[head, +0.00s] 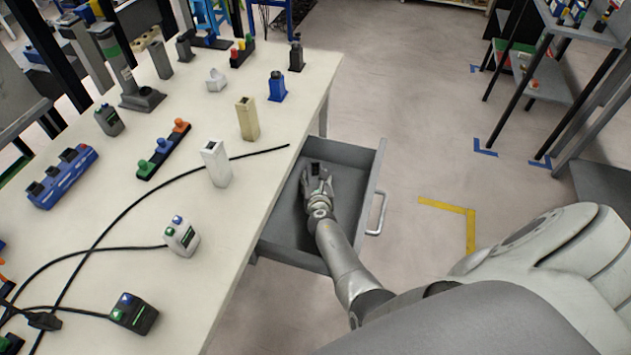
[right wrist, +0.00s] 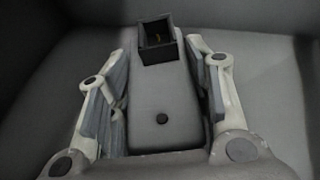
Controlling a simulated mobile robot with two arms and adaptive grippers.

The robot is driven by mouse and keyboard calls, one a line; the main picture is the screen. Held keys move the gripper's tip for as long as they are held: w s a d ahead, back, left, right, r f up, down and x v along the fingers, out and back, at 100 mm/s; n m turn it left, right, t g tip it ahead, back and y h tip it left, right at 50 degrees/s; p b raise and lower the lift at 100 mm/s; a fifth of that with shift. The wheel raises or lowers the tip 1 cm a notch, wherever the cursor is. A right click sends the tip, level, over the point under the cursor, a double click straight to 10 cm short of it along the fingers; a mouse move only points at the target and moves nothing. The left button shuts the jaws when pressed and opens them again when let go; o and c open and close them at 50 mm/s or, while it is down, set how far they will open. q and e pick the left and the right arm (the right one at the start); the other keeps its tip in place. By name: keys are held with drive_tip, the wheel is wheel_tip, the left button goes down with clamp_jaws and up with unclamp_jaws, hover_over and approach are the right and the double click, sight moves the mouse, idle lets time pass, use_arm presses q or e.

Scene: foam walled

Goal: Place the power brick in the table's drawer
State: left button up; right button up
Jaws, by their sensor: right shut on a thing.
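The power brick (right wrist: 162,105) is a grey block with a black square socket at its far end. My right gripper (right wrist: 160,80) is shut on it, with a finger along each side. In the head view my right gripper (head: 317,180) reaches down into the open grey drawer (head: 348,155) at the table's right side. The power brick (head: 315,169) shows there only as a small dark-topped piece between the fingers. I cannot tell whether it touches the drawer floor. My left gripper is not in view.
The pale table (head: 270,125) holds several devices, including a white block (head: 216,163), a beige block (head: 247,119) and a blue one (head: 277,87). Black cables cross it. The drawer handle (head: 379,214) faces right. Open floor lies beyond it, with a shelf rack (head: 560,85) farther right.

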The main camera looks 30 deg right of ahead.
drive_tip(key=o, duration=1.2)
drive_tip(key=shift+f, duration=0.15)
drive_tip(key=shift+r, duration=0.3)
drive_tip(key=p+v, duration=0.6)
drive_tip(key=v, duration=0.5)
drive_tip(key=shift+f+p, duration=0.1)
drive_tip(key=shift+p, duration=0.25)
drive_tip(key=shift+s+a, duration=0.25)
drive_tip(key=shift+s, duration=0.15)
drive_tip(key=shift+r, duration=0.2)
